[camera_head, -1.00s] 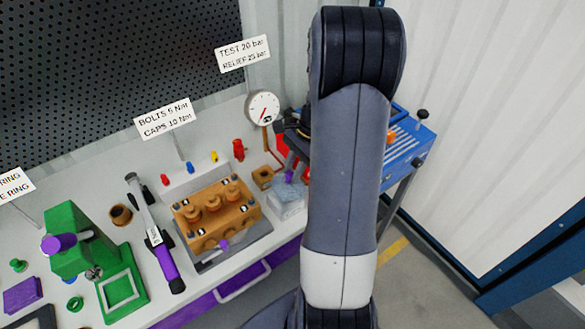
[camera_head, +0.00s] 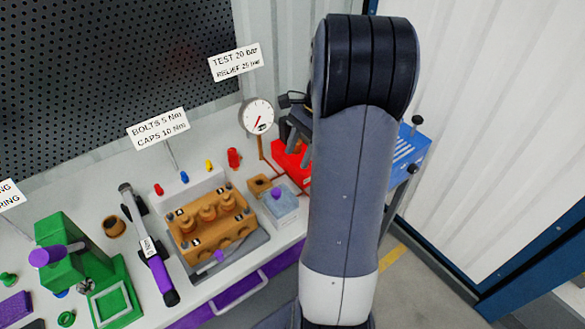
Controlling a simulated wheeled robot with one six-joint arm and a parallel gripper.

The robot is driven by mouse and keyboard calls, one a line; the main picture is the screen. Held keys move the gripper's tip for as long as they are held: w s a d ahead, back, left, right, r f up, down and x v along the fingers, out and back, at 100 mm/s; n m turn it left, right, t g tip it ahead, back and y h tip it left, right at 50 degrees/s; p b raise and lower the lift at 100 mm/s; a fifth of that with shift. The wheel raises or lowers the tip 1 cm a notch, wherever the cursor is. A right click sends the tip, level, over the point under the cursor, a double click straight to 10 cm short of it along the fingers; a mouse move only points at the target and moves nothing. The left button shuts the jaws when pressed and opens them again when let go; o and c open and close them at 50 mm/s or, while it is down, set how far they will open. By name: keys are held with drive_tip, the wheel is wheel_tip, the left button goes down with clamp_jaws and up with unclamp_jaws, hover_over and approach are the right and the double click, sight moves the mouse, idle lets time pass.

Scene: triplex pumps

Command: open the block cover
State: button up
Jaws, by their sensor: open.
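A pale, see-through box (camera_head: 283,212) with a purple knob (camera_head: 277,195) on top stands on the bench at the right of the brass-coloured pump block (camera_head: 212,222); it may be the block cover, and it looks shut. The pump block sits on a grey tray, with several round caps on top and a purple handle (camera_head: 219,256) at its front. My gripper (camera_head: 291,148) is open, partly hidden behind my arm. It hangs above and behind the box, near a red object, and appears apart from the knob.
A pressure gauge (camera_head: 257,116) stands behind the box, with a red object (camera_head: 291,160) to its right. A torque wrench (camera_head: 150,250) and a green press (camera_head: 72,252) are at the left. A blue stand (camera_head: 408,150) is at the right, partly hidden by my arm.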

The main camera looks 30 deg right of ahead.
drive_tip(key=shift+v, duration=1.35)
hover_over(285, 194)
drive_tip(key=f, duration=1)
drive_tip(key=shift+w+d+f+p, duration=0.1)
drive_tip(key=shift+d+f+p, duration=0.05)
drive_tip(key=shift+d+p, duration=0.25)
drive_tip(key=shift+a+h+b, duration=0.35)
drive_tip(key=shift+a+h, duration=0.15)
drive_tip(key=shift+h, duration=0.3)
drive_tip(key=shift+d, duration=0.1)
